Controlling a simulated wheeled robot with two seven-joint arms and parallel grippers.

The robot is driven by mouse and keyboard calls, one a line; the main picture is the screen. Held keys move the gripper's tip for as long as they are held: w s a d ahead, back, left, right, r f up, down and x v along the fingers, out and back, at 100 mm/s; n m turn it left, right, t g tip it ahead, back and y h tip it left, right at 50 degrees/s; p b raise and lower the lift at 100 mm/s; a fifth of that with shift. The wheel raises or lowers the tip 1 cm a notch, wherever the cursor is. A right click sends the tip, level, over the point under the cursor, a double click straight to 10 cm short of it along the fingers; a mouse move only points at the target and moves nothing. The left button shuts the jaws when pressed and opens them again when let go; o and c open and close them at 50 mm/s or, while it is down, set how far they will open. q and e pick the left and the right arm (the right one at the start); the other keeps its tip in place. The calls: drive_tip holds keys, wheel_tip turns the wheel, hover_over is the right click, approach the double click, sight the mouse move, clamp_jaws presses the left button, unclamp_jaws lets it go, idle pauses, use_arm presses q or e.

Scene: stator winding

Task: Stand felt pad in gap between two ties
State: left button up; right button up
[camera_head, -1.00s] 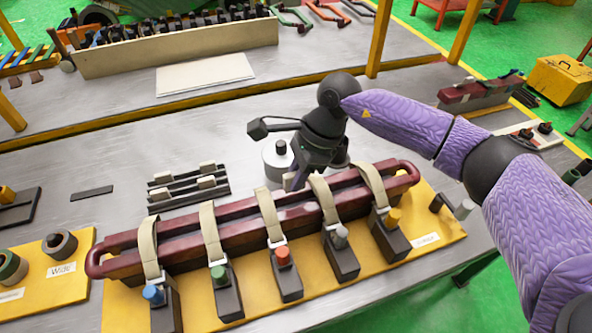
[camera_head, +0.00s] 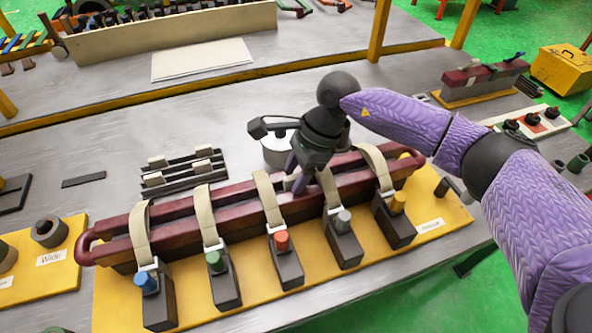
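A long dark-red coil (camera_head: 180,234) lies on a yellow board, wrapped by several beige strap ties. My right gripper (camera_head: 299,186) points down at the coil's top, in the gap between the third tie (camera_head: 268,196) and the fourth tie (camera_head: 329,188) from the left. A small pale piece shows at its fingertips, perhaps a felt pad; the fingers partly hide it, and I cannot tell whether they are shut on it. Several whitish blocks, possibly felt pads (camera_head: 203,166), sit on a dark rack (camera_head: 180,184) behind the coil. My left gripper is out of view.
Dark blocks with coloured knobs, such as the red one (camera_head: 281,241), stand along the coil's front. A grey cylinder (camera_head: 277,152) stands behind my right gripper. A yellow board with a dark ring (camera_head: 48,232) lies at left. Bare grey table (camera_head: 110,150) lies behind.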

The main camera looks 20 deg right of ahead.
drive_tip(key=p+v, duration=0.1)
drive_tip(key=v, duration=0.9)
idle(0.3)
